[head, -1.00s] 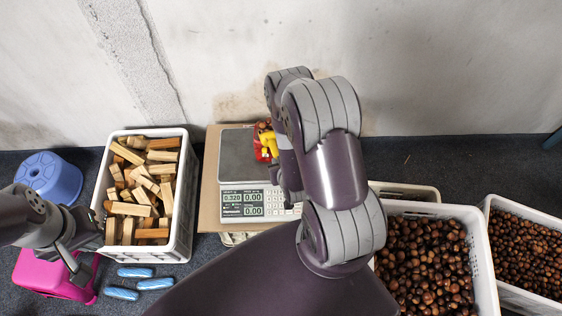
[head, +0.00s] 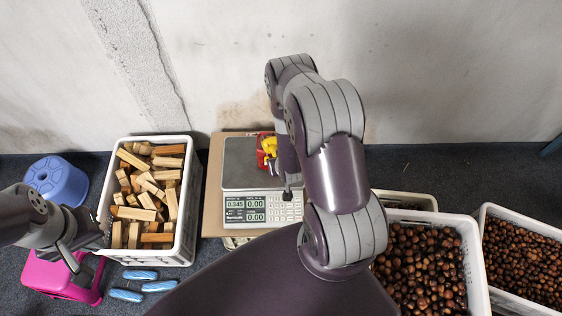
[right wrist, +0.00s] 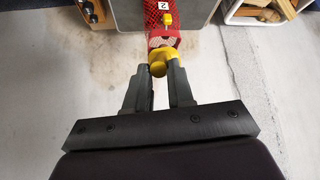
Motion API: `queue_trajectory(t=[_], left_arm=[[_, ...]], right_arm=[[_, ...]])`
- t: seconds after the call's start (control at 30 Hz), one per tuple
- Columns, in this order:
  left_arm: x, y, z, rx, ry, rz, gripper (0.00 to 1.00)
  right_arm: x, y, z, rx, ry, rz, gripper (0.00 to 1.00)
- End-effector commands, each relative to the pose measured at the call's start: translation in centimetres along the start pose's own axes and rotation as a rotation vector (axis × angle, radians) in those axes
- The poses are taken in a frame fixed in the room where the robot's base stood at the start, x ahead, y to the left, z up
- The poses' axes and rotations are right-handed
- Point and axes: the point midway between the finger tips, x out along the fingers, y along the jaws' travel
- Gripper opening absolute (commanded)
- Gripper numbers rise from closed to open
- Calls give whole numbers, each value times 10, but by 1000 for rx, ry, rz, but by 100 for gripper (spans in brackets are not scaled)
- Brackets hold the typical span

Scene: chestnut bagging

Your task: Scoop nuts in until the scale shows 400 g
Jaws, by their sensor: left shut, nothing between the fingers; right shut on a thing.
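In the right wrist view the bag (right wrist: 175,14) shows with a tag marked 2. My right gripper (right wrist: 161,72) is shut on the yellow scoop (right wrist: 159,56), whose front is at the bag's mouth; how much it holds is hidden. The crate of chestnuts (head: 470,243) stands at the lower right. My left gripper (head: 84,258) is shut and empty at the left.
A white crate of wood blocks (head: 187,231) stands left of the scale. A second nut crate (head: 483,211) is at the far right. The wall rises behind.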

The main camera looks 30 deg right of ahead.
Motion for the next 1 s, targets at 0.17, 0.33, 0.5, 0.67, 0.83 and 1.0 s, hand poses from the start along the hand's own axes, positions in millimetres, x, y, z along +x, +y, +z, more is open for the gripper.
queue_trajectory(t=[0.17,0.33,0.5,0.67,0.83,1.0], left_arm=[[-10,0,-1,0,0,0,0],[-17,0,-2,0,0,0,0],[-23,0,-3,0,0,0,0],[-28,0,-3,0,0,0,0],[-33,0,-4,0,0,0,0],[-35,0,-4,0,0,0,0]], right_arm=[[-4,0,-11,0,-37,0,0],[-6,0,-19,0,-76,0,0],[-8,0,-27,0,-117,0,0],[-9,0,-35,0,-154,0,0],[-10,0,-43,0,-194,0,0],[-11,0,-47,0,-224,0,0]])
